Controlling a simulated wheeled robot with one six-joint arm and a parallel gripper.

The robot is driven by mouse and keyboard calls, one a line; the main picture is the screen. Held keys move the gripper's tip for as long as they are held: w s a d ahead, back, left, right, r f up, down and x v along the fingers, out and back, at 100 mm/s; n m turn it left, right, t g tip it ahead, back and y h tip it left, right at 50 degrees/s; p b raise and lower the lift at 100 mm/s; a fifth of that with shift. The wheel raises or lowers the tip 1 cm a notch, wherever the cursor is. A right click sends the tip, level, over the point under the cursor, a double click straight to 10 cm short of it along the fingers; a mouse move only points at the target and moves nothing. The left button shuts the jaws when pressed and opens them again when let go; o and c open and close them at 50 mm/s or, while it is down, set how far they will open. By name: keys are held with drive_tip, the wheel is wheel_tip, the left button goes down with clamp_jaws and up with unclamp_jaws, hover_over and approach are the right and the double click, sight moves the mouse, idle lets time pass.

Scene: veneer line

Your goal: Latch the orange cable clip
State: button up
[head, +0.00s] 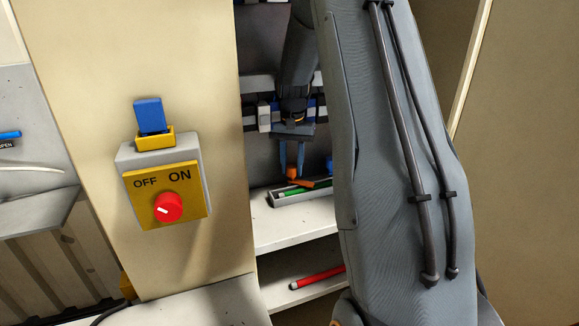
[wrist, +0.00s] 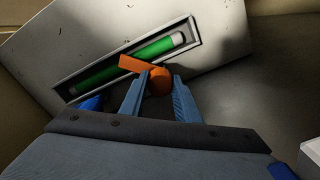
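The orange cable clip (head: 318,183) is at the tray on the upper shelf, beneath my gripper. It has a flat orange arm and a rounded orange knob. In the wrist view, the clip's flat arm (wrist: 137,65) reaches over part of a green rod, and its knob (wrist: 160,84) sits between my fingertips. My gripper (head: 291,166) points down with its two blue fingers on either side of the knob. The knob fills the gap between the fingers (wrist: 161,80), and they appear to touch it. Whether the clip is latched cannot be told.
The green rod (wrist: 133,60) lies in a narrow tray (head: 273,202) on a pale shelf (head: 292,225). A red rod (head: 318,277) lies on the shelf below. A yellow switch box with a red knob (head: 167,208) is on the panel at left. My arm hides the shelf's right side.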

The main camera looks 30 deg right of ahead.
drive_tip(key=o, duration=0.4)
drive_tip(key=shift+r, duration=0.1)
drive_tip(key=shift+r+b, duration=1.15)
drive_tip(key=shift+r, duration=2.7)
